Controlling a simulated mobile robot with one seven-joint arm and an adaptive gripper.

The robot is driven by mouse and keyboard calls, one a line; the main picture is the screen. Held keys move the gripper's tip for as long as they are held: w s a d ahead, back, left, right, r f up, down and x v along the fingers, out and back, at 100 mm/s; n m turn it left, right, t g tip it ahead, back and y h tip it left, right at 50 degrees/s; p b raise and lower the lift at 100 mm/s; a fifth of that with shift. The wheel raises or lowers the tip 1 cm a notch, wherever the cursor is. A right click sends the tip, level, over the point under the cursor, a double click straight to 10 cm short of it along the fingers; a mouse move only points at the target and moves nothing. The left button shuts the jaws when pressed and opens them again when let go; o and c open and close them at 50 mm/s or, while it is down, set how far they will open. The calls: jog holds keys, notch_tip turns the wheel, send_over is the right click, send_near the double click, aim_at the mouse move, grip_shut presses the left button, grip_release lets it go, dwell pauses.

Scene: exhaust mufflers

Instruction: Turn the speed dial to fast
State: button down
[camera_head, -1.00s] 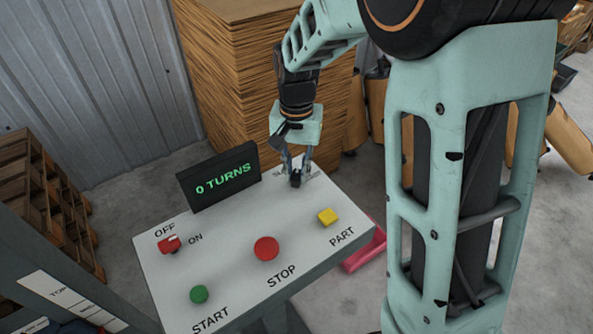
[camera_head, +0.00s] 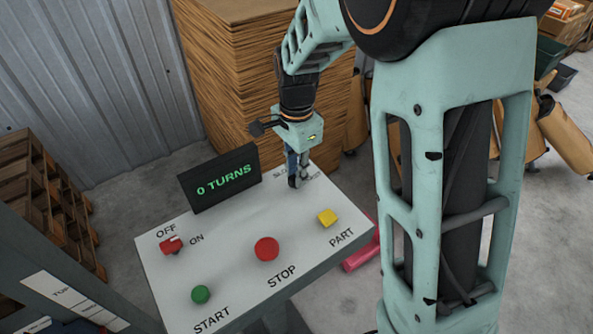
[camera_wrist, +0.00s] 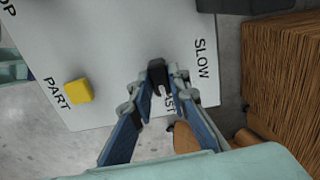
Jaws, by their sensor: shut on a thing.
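The speed dial (camera_wrist: 157,72) is a small black knob on the white panel top (camera_head: 225,235), near its back right corner. In the wrist view it sits between the fingertips of my gripper (camera_wrist: 164,78), which is shut on it. In the head view my gripper (camera_head: 298,182) points down at the dial and largely hides it. The word SLOW (camera_wrist: 201,58) is printed to one side of the dial. The word FAST (camera_wrist: 165,100) is partly covered by the fingers. I cannot tell exactly where the dial points.
A display (camera_head: 220,178) reading 0 TURNS stands to the left. The panel also has a yellow PART button (camera_head: 327,217), a red STOP button (camera_head: 266,249), a green START button (camera_head: 200,294) and a red OFF/ON switch (camera_head: 171,245). A cardboard stack (camera_head: 225,80) rises behind.

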jog(key=shift+m, duration=0.3)
jog(key=c, duration=1.8)
grip_release()
jog(key=shift+c, duration=0.2)
notch_tip(320, 180, up, 12)
jog(key=shift+d+r, duration=0.1)
